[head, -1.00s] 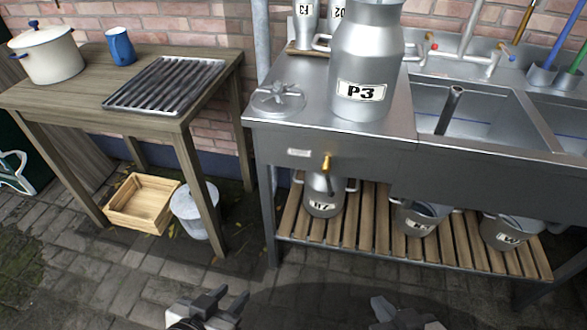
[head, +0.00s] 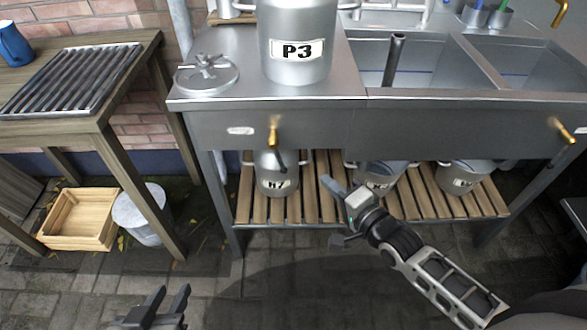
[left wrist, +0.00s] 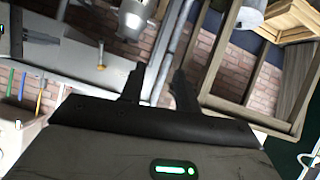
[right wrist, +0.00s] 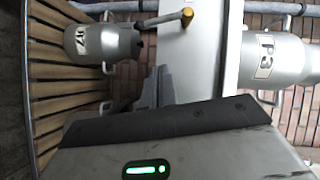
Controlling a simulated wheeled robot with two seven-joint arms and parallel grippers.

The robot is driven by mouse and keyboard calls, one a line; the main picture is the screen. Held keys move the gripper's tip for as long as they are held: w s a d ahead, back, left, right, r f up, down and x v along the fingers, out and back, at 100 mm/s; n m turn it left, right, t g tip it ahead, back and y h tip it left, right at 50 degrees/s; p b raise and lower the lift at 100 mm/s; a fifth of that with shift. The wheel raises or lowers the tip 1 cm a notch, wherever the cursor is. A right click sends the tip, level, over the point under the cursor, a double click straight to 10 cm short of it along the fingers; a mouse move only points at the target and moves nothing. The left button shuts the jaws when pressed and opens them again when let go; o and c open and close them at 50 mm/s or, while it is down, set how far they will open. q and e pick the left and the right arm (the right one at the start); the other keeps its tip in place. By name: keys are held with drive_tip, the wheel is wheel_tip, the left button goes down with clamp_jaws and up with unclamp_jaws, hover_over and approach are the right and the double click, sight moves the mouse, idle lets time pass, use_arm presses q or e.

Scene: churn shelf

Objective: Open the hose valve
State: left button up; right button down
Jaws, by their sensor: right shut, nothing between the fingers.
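A brass valve handle (head: 273,134) sticks out of the sink unit's front panel, below the can marked P3, with a dark spout or hose end under it. It also shows in the right wrist view (right wrist: 187,17), beside a grey pipe-like piece. A second brass handle (head: 563,132) is on the panel at the far right. My right gripper (head: 330,186) is shut and empty, in front of the lower shelf, below and right of the left handle and apart from it. My left gripper (head: 168,298) is open and empty, low at the front over the paving.
The P3 can (head: 297,45) and a round lid (head: 207,75) stand on the steel top (head: 250,95). The slatted shelf (head: 320,205) below holds an H7 can (head: 277,175) and buckets. A wooden table (head: 120,85) with a crate (head: 80,220) below is on the left.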

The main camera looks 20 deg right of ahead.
use_arm(q)
drive_tip(key=shift+f+b, duration=0.25)
drive_tip(key=shift+b, duration=0.45)
use_arm(e)
drive_tip(key=w+a+f, duration=0.2)
drive_tip(key=w+a, duration=0.3)
drive_tip(key=w, duration=0.4)
drive_tip(key=shift+a, duration=0.35)
use_arm(q)
drive_tip(key=shift+f, duration=0.1)
use_arm(e)
drive_tip(key=shift+f, duration=0.1)
